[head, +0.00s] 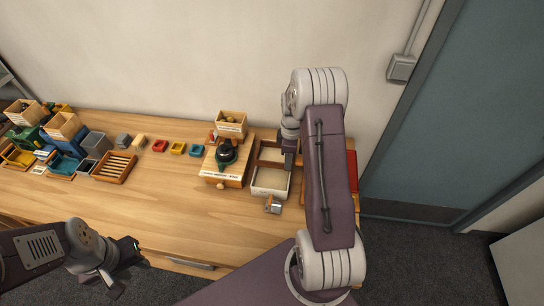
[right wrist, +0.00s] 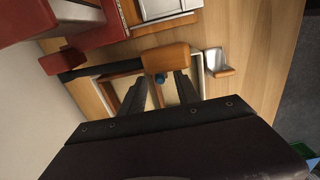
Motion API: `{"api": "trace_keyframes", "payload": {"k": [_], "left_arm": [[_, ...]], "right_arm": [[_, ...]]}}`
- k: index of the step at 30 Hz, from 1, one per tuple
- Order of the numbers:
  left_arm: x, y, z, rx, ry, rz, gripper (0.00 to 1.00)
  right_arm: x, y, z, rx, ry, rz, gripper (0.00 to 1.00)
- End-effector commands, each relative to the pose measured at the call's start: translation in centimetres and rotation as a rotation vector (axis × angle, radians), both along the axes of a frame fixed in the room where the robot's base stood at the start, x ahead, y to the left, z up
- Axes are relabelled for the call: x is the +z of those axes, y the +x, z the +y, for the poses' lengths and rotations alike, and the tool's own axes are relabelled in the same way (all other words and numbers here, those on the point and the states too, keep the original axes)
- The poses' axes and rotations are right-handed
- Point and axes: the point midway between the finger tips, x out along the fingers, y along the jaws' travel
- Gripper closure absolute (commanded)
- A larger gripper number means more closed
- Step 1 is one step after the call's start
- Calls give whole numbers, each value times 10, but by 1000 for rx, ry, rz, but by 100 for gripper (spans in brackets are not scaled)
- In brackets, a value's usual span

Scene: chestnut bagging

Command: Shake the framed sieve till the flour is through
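The wooden-framed sieve (head: 269,154) stands at the right part of the bench, with a pale, light-coloured tray (head: 270,192) at its front. My right gripper (head: 289,158) is over the right side of the frame, and my arm hides part of it. No contact with the fingers is clear. Flour cannot be made out surely. My left gripper (head: 128,256) hangs in front of the bench, away from the sieve.
A metal scoop (head: 273,206) lies in front of the tray. A wooden box with a dark green device (head: 227,152) stands to the left, with a wooden bin (head: 231,124) behind. Small coloured trays and a slatted rack (head: 115,167) lie further left. The front-middle bench is clear.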

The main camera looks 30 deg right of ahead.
Motion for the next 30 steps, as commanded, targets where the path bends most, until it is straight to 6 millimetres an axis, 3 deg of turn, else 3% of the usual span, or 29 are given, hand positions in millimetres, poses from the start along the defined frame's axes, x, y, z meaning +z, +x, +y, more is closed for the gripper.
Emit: {"api": "trace_keyframes", "payload": {"k": [12,20,24,30], "left_arm": [[-12,0,0,0,0,0,64],[-12,0,0,0,0,0,64],[-12,0,0,0,0,0,64],[-12,0,0,0,0,0,64]], "right_arm": [[-19,0,0,0,0,0,62],[-19,0,0,0,0,0,62],[-19,0,0,0,0,0,100],[-19,-8,8,2,1,1,100]]}}
